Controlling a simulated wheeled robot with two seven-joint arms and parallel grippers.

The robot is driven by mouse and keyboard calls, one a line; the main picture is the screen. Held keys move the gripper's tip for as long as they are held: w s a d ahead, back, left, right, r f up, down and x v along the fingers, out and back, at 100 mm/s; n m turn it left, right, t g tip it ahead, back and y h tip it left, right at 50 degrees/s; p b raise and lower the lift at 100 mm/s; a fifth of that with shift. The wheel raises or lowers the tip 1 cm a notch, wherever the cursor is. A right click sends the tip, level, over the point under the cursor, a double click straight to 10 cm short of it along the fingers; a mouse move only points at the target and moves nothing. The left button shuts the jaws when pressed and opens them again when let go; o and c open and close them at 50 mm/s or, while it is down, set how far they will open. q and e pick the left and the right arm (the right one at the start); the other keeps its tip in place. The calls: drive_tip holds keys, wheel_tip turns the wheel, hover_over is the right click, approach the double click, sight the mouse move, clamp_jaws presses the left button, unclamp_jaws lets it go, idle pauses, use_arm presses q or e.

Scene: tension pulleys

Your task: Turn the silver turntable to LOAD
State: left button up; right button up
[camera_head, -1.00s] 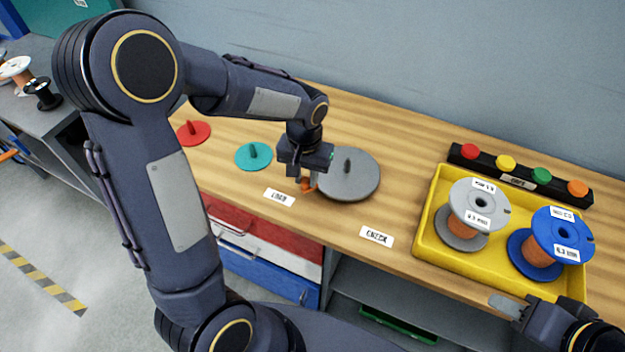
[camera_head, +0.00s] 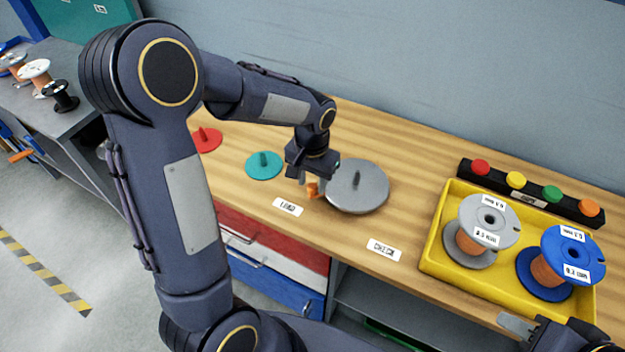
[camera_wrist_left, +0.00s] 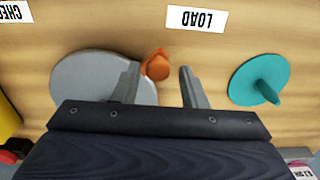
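The silver turntable (camera_head: 368,193) is a flat grey disc with a dark upright post, lying on the wooden bench. An orange knob (camera_head: 312,191) sits at its left edge, on the side towards the LOAD label (camera_head: 288,207). The CHECK label (camera_head: 384,250) lies in front of the disc. My left gripper (camera_head: 311,184) points down over this edge. In the left wrist view its fingers (camera_wrist_left: 158,82) are apart, with the orange knob (camera_wrist_left: 157,64) between the tips, nearer the finger on the disc side. My right gripper (camera_head: 515,323) is at the bottom right, partly cut off.
A teal disc (camera_head: 264,171) and a red disc (camera_head: 208,144) lie left of the turntable. A yellow tray (camera_head: 432,258) with a grey spool and a blue spool stands at the right. A black bar with coloured buttons (camera_head: 530,192) is behind it.

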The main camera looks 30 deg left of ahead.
use_arm(q)
drive_tip(key=shift+o, duration=0.5)
wheel_tip(320, 180, up, 7)
drive_tip(key=shift+r, duration=0.1)
drive_tip(key=shift+s+r, duration=0.1)
drive_tip(key=shift+r, duration=0.2)
drive_tip(key=shift+s+r, duration=0.1)
drive_tip(key=shift+s, duration=0.05)
drive_tip(key=s+r+n+t+h+p, duration=0.1)
drive_tip(key=s+r+t+h, duration=0.1)
drive_tip(key=s, duration=0.7)
drive_tip(key=s+d+r+n+t+h+p, duration=0.1)
drive_tip(key=s+r+t, duration=0.2)
drive_tip(key=s, duration=0.7)
drive_tip(key=shift+s+d+r+t+h, duration=0.15)
drive_tip(key=shift+d+t+h, duration=0.15)
drive_tip(key=shift+h, duration=0.1)
